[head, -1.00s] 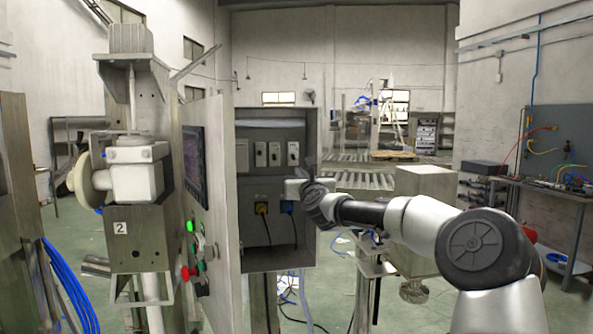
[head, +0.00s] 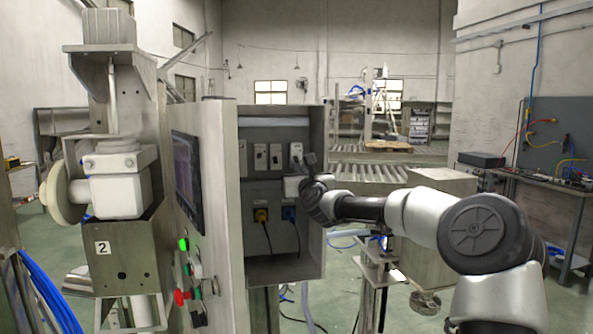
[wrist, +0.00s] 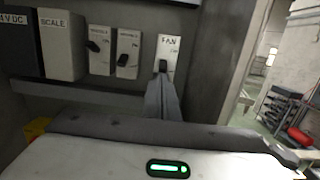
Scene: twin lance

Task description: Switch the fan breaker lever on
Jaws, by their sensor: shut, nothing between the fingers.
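The fan breaker (wrist: 168,52), a pale plate labelled FAN, is the rightmost of the row in the wrist view. Its small dark lever (wrist: 163,66) sits at the lower middle of the plate, partly hidden by my fingertips. My gripper (wrist: 161,84) is shut and empty, its fingertips just below the lever. I cannot tell whether they touch it. In the head view the fan breaker (head: 296,152) is at the right of the open cabinet, with my gripper (head: 309,160) at its lower right.
Two other breakers (wrist: 100,48) and (wrist: 128,50), with dark levers, stand left of the fan breaker, beside a box labelled SCALE (wrist: 61,42). The cabinet's side wall (wrist: 222,60) is close on the right. The open cabinet door (head: 222,200) stands on the left. Yellow (head: 261,215) and blue plugs hang below.

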